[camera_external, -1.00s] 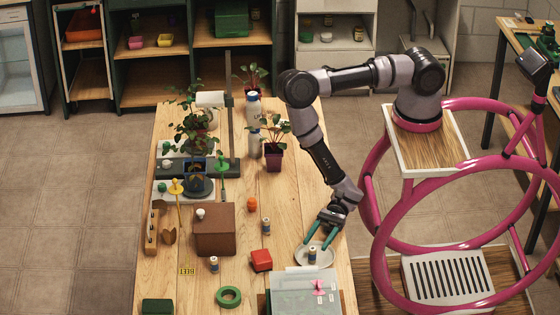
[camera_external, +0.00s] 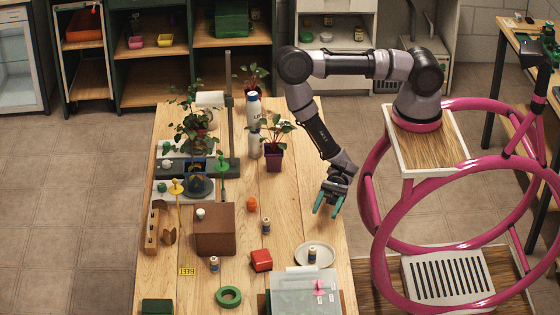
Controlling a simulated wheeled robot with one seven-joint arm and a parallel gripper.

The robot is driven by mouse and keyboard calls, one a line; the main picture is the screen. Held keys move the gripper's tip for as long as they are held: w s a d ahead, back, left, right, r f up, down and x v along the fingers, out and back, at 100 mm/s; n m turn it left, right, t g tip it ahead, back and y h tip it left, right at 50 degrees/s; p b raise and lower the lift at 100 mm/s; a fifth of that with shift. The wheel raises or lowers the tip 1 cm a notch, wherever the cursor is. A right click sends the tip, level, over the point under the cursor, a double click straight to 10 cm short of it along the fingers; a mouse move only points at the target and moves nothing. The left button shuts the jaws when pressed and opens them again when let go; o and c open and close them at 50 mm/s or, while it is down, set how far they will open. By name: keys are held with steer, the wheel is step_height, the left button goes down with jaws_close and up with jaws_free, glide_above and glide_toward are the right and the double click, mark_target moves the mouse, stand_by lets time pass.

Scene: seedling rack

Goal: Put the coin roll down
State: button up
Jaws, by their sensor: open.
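A small coin roll (camera_external: 312,255), pale with a dark band, stands upright on a white round plate (camera_external: 301,256) near the right edge of the wooden table. Two similar small rolls stand on the table, one near the middle (camera_external: 266,226) and one at the front left (camera_external: 214,264). My gripper (camera_external: 328,207), with teal fingers, is open and empty. It is above and behind the plate, apart from the roll.
A red block (camera_external: 261,260) and a clear-lidded box (camera_external: 305,291) are close to the plate. A brown box (camera_external: 214,229), a green tape ring (camera_external: 228,296) and a potted plant (camera_external: 273,157) stand on the table. The table's right rear part is clear.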

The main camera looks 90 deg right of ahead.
steer(key=s+d+r+n+g+h, duration=0.25)
steer(key=r+n+g, duration=0.4)
steer(key=r, duration=0.45)
steer(key=s+d+r+n+g+h, duration=0.1)
steer(key=s+d+r+n+g, duration=0.25)
steer(key=r+n+g, duration=0.55)
steer(key=s+d+r+t+h, duration=0.2)
steer(key=d+r+t+h, duration=0.4)
steer(key=d+r+t, duration=0.2)
steer(key=s+d+r+n+t+h, duration=0.1)
steer(key=d+r+t+h, duration=0.5)
steer(key=d+r, duration=0.6)
steer(key=s+d+t, duration=0.1)
steer(key=d+t, duration=0.1)
steer(key=d, duration=0.3)
steer(key=shift+d, duration=0.15)
steer(key=shift+h, duration=0.25)
steer(key=shift+o, duration=0.5)
